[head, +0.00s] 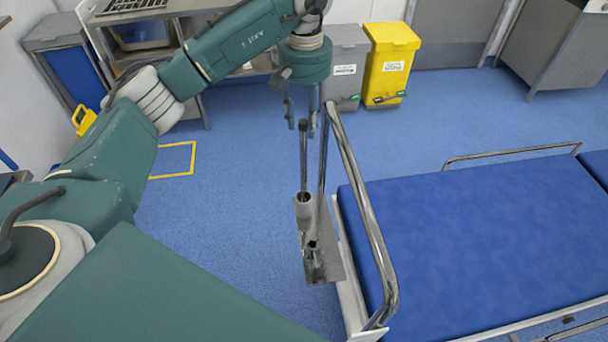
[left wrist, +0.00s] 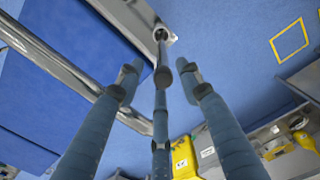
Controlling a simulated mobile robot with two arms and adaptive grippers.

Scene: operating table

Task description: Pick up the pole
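The pole (head: 303,160) is a thin upright rod with a dark rounded top. Its lower end stands in a grey metal cup (head: 303,207) on a small plate by the bed's end. My left gripper (head: 303,118) hangs fingers down over the pole's top. In the left wrist view, the gripper (left wrist: 162,90) has its fingers spread. The pole (left wrist: 163,58) shows between them, seen nearly end-on, with its cup (left wrist: 161,34) beyond. I see no finger closed on it; whether one touches it is unclear. My right gripper is not in view.
A curved metal rail (head: 366,210) rises close to the right of the pole, at the end of the blue bed (head: 480,230). A yellow bin (head: 390,62) and a grey bin (head: 345,65) stand behind. The blue floor left of the holder is clear.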

